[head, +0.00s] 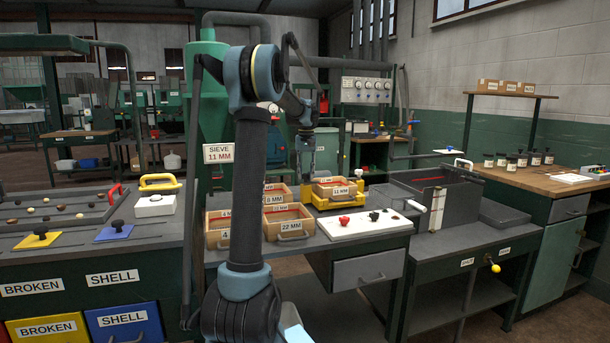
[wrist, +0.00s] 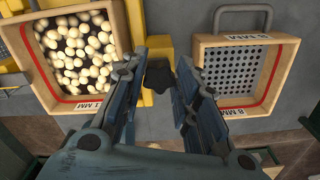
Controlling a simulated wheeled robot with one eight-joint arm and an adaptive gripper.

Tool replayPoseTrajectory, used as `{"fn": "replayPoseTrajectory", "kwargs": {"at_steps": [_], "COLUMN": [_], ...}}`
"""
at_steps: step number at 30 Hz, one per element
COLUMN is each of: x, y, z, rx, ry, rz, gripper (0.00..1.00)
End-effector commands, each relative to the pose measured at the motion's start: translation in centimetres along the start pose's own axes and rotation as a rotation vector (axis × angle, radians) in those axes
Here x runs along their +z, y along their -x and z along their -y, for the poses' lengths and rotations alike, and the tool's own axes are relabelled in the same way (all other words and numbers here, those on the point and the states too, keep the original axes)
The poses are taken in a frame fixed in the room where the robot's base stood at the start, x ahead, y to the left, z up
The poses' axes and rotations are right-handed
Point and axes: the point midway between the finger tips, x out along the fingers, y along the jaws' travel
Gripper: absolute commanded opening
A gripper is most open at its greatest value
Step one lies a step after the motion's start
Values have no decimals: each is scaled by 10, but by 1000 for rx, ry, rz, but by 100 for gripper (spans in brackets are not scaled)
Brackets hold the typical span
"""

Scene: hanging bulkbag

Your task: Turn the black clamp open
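The black clamp (wrist: 158,76) shows in the wrist view as a small dark knob at the edge of the yellow sieve base (wrist: 155,48). My gripper (wrist: 163,72) is open, with its two fingers on either side of the clamp. I cannot tell whether either finger touches it. In the wrist view, a wooden sieve (wrist: 118,28) with pale round nuts lies left of the clamp. In the head view my gripper (head: 304,172) points down at the left side of the yellow base (head: 322,203), and the clamp is not clearly visible there.
An empty wooden 8 MM sieve (wrist: 283,65) lies right of my gripper in the wrist view. More sieves (head: 290,236) stand on the bench in front of the yellow base. A white board (head: 365,228) with red and black knobs lies beside them.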

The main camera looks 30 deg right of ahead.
Motion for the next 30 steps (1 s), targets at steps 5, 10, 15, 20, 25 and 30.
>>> {"fn": "replayPoseTrajectory", "kwargs": {"at_steps": [5, 10, 15, 20, 25, 30], "x": [0, 0, 0, 0, -1, -1], "y": [0, 0, 0, 0, 0, 0], "z": [0, 0, 0, 1, 1, 2], "rx": [0, -1, -1, -1, -1, -1], "ry": [-5, -42, -133, -262, -422, -584], "rz": [0, 0, 0, -1, -1, -1], "gripper": [4, 4, 4, 4, 4, 4]}}
